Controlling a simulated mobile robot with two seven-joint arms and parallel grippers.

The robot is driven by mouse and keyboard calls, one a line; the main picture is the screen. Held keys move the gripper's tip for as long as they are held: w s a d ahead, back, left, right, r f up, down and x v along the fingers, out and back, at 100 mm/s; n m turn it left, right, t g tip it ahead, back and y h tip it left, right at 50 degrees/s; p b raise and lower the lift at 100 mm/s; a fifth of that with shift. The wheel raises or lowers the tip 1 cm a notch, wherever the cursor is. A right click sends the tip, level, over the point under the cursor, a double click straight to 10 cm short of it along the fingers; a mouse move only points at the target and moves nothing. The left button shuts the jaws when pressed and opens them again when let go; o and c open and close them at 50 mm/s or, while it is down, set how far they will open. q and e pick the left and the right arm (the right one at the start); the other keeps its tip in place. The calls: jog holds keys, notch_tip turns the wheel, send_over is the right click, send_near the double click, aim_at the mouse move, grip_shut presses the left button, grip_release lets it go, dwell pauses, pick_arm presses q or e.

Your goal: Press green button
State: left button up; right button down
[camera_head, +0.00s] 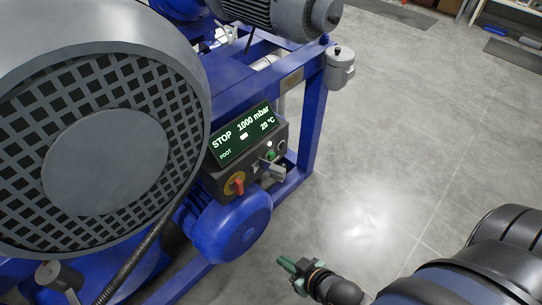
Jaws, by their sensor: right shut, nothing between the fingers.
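The control panel (221,178) is a dark box on the blue machine frame, with a lit green display (241,134) reading STOP, 1000 mbar and 20 °C. The small green button (271,155) is on the panel's right part, below the display. My right gripper (284,263) is shut and empty, with green fingers pointing up and left. It is below and right of the panel, apart from it, over the floor in the picture. My left gripper is not in view.
A red and yellow rotary switch (236,184) is on the panel's lower left. A grey lever-like part (273,172) sticks out below the button. A blue motor (232,226) bulges below the panel. A large grey grille housing (105,130) fills the left. The floor (400,140) at right is mostly clear.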

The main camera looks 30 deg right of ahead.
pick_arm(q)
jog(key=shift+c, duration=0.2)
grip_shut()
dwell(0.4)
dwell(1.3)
